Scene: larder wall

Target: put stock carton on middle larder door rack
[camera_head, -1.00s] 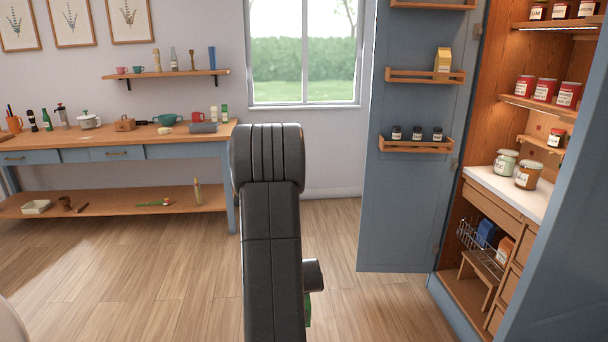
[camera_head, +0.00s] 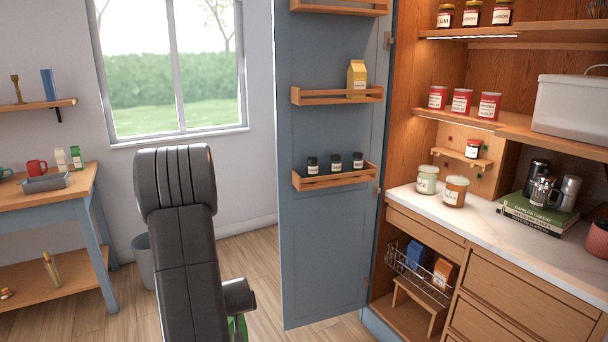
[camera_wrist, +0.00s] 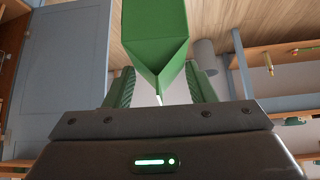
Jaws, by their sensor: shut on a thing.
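The stock carton (camera_wrist: 155,30) is green with a folded, pointed end. In the wrist view it sits between the fingers of my gripper (camera_wrist: 160,84), which is shut on it. In the head view a small green part of it (camera_head: 238,329) shows beside my arm; the rest and the gripper are hidden. The open blue larder door (camera_head: 325,245) bears three wooden racks. The middle rack (camera_head: 312,98) holds a yellow carton (camera_head: 356,74) toward its right end; its left part is empty. My arm is low and left of the door.
The lower door rack (camera_head: 338,181) holds three dark jars (camera_head: 335,162). The larder counter (camera_head: 490,222) is to the right, with jars and books. A workbench (camera_head: 75,194) and a grey bin (camera_head: 143,262) stand left. Floor is clear before the door.

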